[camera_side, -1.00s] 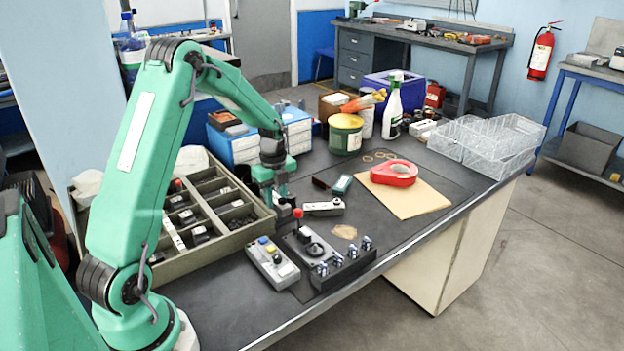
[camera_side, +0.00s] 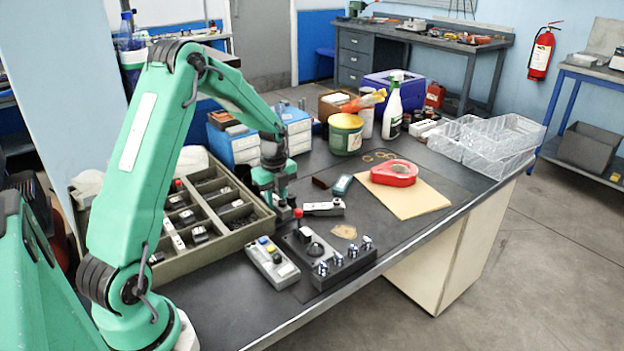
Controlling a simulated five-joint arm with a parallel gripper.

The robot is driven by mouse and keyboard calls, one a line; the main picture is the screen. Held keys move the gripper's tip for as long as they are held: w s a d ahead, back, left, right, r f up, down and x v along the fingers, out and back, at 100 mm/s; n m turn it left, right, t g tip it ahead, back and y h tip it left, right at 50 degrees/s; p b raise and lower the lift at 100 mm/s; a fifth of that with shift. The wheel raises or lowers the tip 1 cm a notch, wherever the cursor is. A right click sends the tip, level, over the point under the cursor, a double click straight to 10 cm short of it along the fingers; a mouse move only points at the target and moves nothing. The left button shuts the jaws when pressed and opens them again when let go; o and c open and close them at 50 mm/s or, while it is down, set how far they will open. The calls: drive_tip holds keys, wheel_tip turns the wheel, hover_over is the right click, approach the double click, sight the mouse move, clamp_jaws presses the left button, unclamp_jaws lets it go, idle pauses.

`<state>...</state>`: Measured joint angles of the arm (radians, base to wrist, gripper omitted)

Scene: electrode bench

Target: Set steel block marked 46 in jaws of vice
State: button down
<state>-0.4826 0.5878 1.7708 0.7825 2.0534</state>
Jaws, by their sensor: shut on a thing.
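My gripper (camera_side: 284,206) is at the right edge of the compartment tray, pointing down close to the bench top. Its fingers are shut on a small dark block, mostly hidden by the fingers. I cannot read any marking on it. A red knob (camera_side: 298,213) is just right of the fingertips. A small grey metal device (camera_side: 324,208) lies a little further right and could be the vice. Its jaws are too small to make out, and I cannot tell whether the held block touches anything.
The divided tray (camera_side: 222,238) with small blocks is left of my gripper. A grey control box (camera_side: 272,262) and a black fixture with metal knobs (camera_side: 328,258) stand in front. A red tape dispenser (camera_side: 394,173) sits on a tan board (camera_side: 411,200). Drawer boxes (camera_side: 297,131) stand behind.

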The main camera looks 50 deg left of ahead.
drive_tip(key=shift+f, duration=0.15)
drive_tip(key=c, duration=1.1)
unclamp_jaws()
drive_tip(key=shift+o, duration=0.2)
drive_tip(key=shift+r, duration=3.9)
drive_tip(key=shift+r, duration=0.15)
drive_tip(key=shift+r, duration=2.35)
drive_tip(key=shift+d, duration=0.1)
